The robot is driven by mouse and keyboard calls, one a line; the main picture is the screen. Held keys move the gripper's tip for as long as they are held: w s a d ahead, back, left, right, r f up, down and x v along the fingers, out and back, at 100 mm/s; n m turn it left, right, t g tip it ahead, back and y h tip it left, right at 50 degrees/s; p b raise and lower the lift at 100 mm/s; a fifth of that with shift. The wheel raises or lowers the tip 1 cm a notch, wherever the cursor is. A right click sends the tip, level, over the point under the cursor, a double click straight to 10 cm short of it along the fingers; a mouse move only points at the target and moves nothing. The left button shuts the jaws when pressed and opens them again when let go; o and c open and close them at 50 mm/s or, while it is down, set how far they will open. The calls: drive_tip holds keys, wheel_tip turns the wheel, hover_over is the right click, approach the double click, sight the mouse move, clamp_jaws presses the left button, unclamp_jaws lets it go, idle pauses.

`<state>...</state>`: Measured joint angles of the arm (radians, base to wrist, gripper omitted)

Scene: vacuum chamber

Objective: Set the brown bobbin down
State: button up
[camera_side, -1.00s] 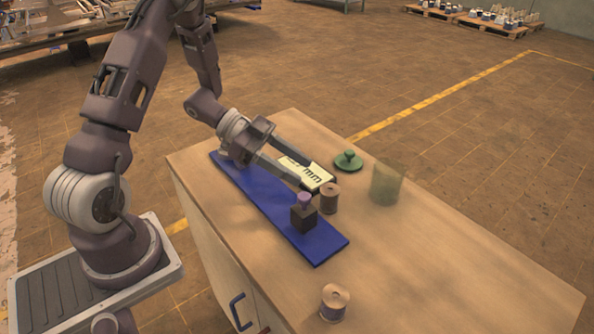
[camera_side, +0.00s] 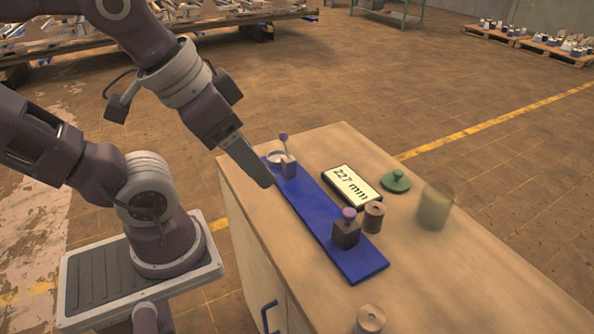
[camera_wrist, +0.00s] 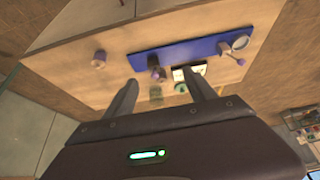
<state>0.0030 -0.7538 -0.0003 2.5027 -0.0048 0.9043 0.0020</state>
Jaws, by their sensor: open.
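The brown bobbin (camera_side: 374,217) stands upright on the wooden table (camera_side: 470,270), close beside a dark block with a purple knob (camera_side: 347,232). That block sits on the blue board (camera_side: 312,208). My gripper (camera_side: 266,181) is raised above the far left edge of the table, well apart from the bobbin. In the wrist view my gripper (camera_wrist: 160,77) has its two fingers spread with nothing held between them. The dark block (camera_wrist: 155,64) shows between the fingers there, and the brown bobbin is too small to make out clearly.
A second bobbin (camera_side: 370,319) with purplish winding stands at the near edge. A purple-ball lever (camera_side: 284,138) rises at the board's far end.

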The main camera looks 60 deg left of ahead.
drive_tip(key=n+g, duration=0.6)
drive_tip(key=n, duration=1.8)
hover_over(377, 209)
wheel_tip(377, 209, down, 14)
drive_tip(key=shift+w+f, duration=0.15)
drive_tip(key=shift+f, duration=0.1)
wheel_tip(377, 209, down, 7)
clamp_jaws()
